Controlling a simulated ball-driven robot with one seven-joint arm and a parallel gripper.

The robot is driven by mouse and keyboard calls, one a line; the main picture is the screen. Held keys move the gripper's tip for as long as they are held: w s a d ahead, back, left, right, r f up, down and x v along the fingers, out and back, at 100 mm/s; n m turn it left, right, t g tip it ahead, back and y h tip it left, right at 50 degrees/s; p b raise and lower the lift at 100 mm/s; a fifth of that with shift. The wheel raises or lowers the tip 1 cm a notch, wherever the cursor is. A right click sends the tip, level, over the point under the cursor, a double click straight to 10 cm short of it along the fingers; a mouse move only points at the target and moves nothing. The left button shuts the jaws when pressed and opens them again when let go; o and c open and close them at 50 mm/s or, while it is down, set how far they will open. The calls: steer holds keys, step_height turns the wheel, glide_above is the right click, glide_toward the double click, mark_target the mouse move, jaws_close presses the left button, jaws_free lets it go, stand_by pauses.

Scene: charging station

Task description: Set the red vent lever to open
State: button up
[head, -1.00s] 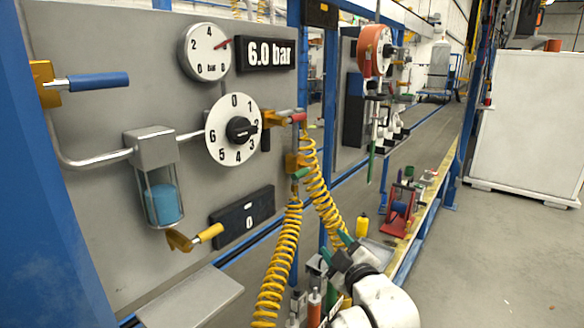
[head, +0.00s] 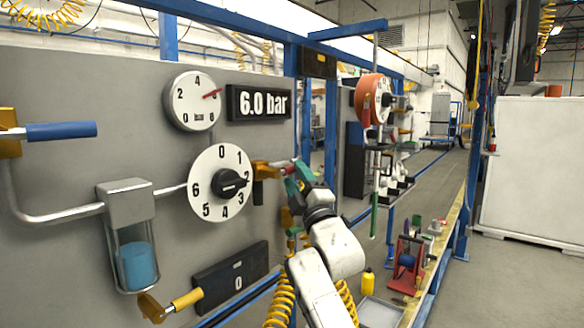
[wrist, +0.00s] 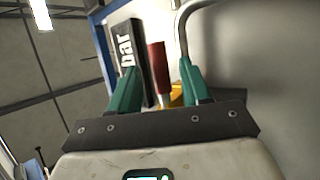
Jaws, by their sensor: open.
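The red vent lever (head: 288,168) sticks out to the right of the yellow valve body (head: 264,170) on the grey panel, beside the numbered dial. My gripper (head: 299,180) is up at the lever, and its green fingers partly hide it in the head view. In the wrist view the red handle (wrist: 158,72) shows between the two green fingers of my open gripper (wrist: 161,85). A gap shows on both sides, and I cannot tell how deep between the fingers it lies. The yellow valve body (wrist: 176,97) shows behind it.
A display (head: 260,103) reads 6.0 bar, beside a round gauge (head: 193,101). The numbered dial (head: 221,183) has a black knob. Yellow coiled hoses (head: 280,305) hang below the valve near my arm. A blue-handled lever (head: 62,131) is far left.

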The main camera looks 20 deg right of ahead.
mark_target(292, 170)
steer(key=shift+x, duration=1.65)
jaws_close()
